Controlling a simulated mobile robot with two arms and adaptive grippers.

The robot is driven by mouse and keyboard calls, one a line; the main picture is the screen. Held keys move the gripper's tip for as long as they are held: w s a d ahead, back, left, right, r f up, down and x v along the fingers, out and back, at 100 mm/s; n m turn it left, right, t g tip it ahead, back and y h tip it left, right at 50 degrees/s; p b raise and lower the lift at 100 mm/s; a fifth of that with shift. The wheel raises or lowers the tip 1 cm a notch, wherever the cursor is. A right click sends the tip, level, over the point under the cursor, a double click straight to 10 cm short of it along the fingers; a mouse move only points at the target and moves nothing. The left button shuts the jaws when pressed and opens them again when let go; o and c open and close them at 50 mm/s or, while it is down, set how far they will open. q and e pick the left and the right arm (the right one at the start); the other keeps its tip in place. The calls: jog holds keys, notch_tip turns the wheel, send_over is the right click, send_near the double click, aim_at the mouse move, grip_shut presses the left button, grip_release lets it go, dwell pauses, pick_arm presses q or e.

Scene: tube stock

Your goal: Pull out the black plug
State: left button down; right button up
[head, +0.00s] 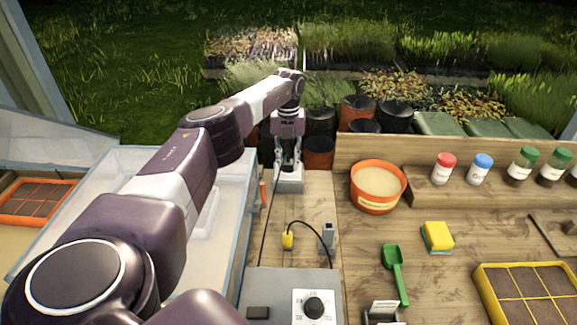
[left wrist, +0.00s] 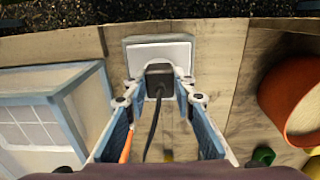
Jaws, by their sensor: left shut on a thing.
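The black plug (left wrist: 158,80) is between the fingertips of my left gripper (left wrist: 161,84) in the left wrist view. The left gripper is shut on it. The plug is at the front of a pale socket box (left wrist: 158,48); I cannot tell whether it is still seated. Its black cord (left wrist: 153,125) hangs down between the fingers. In the head view my left gripper (head: 288,165) is at the socket box (head: 289,184) at the back of the bench, and hides the plug. My right gripper is not in view.
A grey control box (head: 283,283) with a black dial stands in front, with cords running to it. A yellow plug (head: 287,240) and a small grey piece (head: 328,235) lie nearby. An orange pot (head: 378,186) stands right; a clear-walled case (head: 120,165) stands left.

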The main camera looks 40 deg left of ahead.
aim_at(288, 161)
pick_arm(q)
jog(key=shift+r, duration=0.15)
jog(key=shift+r+p, duration=2.7)
jog(key=shift+r, duration=0.2)
